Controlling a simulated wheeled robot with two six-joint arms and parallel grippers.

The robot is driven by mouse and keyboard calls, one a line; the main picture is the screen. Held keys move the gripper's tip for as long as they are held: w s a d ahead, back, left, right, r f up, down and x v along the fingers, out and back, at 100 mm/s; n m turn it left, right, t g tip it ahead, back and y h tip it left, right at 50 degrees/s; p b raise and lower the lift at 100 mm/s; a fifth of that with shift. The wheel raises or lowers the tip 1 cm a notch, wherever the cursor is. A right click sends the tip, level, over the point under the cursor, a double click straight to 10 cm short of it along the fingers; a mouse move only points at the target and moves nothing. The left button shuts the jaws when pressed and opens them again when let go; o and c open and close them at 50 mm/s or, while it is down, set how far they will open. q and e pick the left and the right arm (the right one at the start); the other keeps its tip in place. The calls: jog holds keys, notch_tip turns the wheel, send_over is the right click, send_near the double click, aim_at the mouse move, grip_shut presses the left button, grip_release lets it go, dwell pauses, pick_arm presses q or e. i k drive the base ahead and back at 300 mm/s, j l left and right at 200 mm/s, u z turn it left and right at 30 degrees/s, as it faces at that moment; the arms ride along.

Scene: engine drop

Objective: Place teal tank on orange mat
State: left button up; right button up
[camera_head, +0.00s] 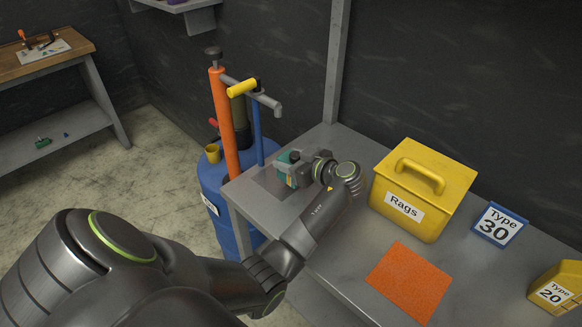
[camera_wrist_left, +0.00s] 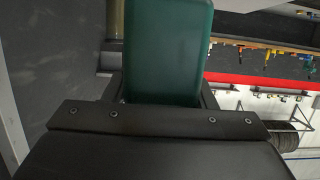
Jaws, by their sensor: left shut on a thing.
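The teal tank (camera_head: 284,172) is at the left end of the grey table in the head view, above or on a darker patch of the tabletop; I cannot tell if it touches. My left gripper (camera_head: 297,170) is shut on it from the right. In the left wrist view the tank (camera_wrist_left: 167,50) fills the space between the fingers. The orange mat (camera_head: 408,283) lies flat and bare at the front of the table, to the right of my left arm. My right gripper is not in view.
A yellow Rags box (camera_head: 420,190) stands behind the mat. A blue Type 30 sign (camera_head: 498,226) and a yellow Type 20 container (camera_head: 557,289) are to the right. A blue drum (camera_head: 222,200) with pumps stands left of the grey table (camera_head: 355,250).

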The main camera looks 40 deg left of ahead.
aim_at(409, 280)
jog(key=k+l, duration=0.1)
jog(key=l, duration=0.6)
jog(key=k+z, duration=0.15)
jog(key=z, duration=0.2)
jog(key=k+z, duration=0.15)
jog(key=z, duration=0.2)
jog(key=k+j, duration=0.05)
